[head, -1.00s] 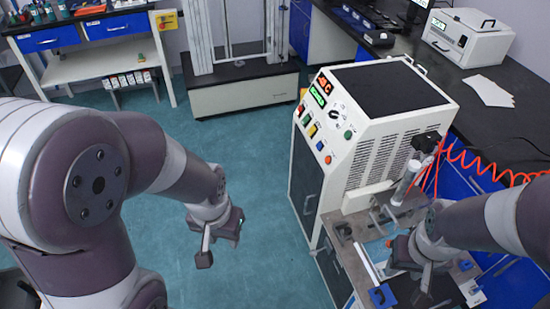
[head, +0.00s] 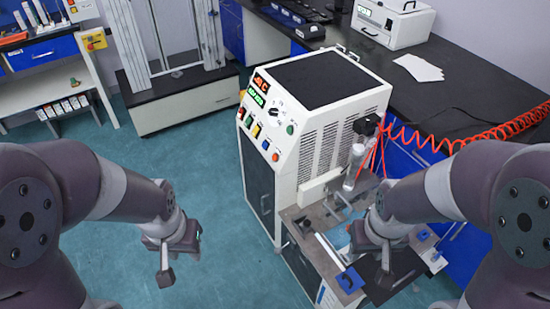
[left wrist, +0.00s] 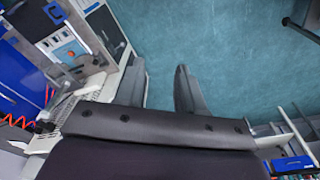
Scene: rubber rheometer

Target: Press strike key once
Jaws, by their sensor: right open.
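The white machine (head: 330,110) has a sloped control panel with lit red and green displays (head: 257,92), a black knob (head: 273,112) and several coloured buttons, including a yellow one (head: 256,131) and a green one (head: 291,129). I cannot tell which is the strike key; no label is readable. My left gripper (head: 166,272) hangs over the floor, left of the machine and apart from it. In the left wrist view its fingers (left wrist: 160,88) are apart with only floor between them. My right gripper (head: 385,268) is open over the machine's front work shelf, partly hiding it.
Blue-handled parts (head: 349,280) lie on the shelf. A red coiled hose (head: 440,138) runs from the machine over the dark bench (head: 480,95). A framed stand (head: 185,100) is behind, left of the machine. Teal floor (head: 215,180) is clear between my left gripper and the machine.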

